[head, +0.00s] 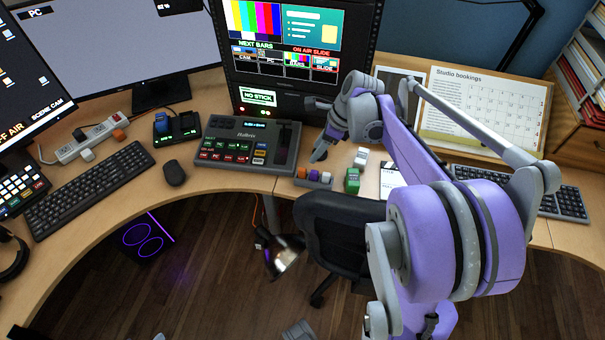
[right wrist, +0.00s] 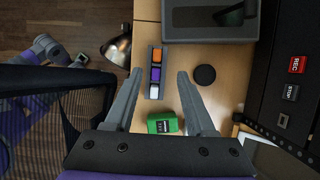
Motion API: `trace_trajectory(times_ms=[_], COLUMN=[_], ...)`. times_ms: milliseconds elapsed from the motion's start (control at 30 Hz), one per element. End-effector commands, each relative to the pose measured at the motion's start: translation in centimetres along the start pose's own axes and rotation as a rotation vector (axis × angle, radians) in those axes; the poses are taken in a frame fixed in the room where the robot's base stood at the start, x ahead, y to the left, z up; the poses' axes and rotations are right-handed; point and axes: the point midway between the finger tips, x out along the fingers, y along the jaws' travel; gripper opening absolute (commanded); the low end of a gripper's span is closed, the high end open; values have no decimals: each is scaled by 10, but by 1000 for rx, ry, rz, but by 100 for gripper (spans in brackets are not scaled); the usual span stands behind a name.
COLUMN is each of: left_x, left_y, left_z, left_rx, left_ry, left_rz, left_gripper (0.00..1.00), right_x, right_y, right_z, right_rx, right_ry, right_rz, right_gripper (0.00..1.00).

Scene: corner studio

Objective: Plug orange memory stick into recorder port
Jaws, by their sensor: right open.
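The orange memory stick (right wrist: 156,55) stands in a small grey holder (right wrist: 149,88), at the end farthest from my right wrist; a purple stick (right wrist: 155,74) and a white stick (right wrist: 154,92) stand beside it. The orange stick also shows in the head view (head: 302,172). My right gripper (right wrist: 158,72) is open and empty, its fingers apart on either side of the holder in the wrist picture; it shows above the desk in the head view (head: 324,146). The recorder panel (right wrist: 300,80) has REC and STOP buttons and a small port (right wrist: 283,120). My left gripper's jaws cannot be made out.
A green block (right wrist: 162,123) lies close to the holder, near my right finger bases. The button console (head: 245,142) is left of the holder. A chair (head: 340,235) and a lamp (head: 282,262) are below the desk edge.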

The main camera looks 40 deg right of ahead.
Motion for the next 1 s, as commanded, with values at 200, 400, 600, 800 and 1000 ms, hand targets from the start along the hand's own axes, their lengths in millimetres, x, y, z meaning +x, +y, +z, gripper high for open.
trace_trajectory(times_ms=[200,400,600,800,1000], left_x=[3,5,5,5,8], left_y=[0,0,0,0,0], left_z=[2,3,3,3,5], left_rx=[0,0,0,0,0], left_ry=[-1,-2,-2,-2,-3], left_rz=[0,0,0,0,0], left_gripper=[50,50,50,50,50], right_x=[24,51,56,57,83], right_y=[0,0,0,1,5], right_z=[0,0,0,0,0], right_rx=[-3,-1,-1,-1,-2], right_ry=[0,0,0,0,0], right_rz=[1,0,0,0,1], right_gripper=[55,55,55,55,55])
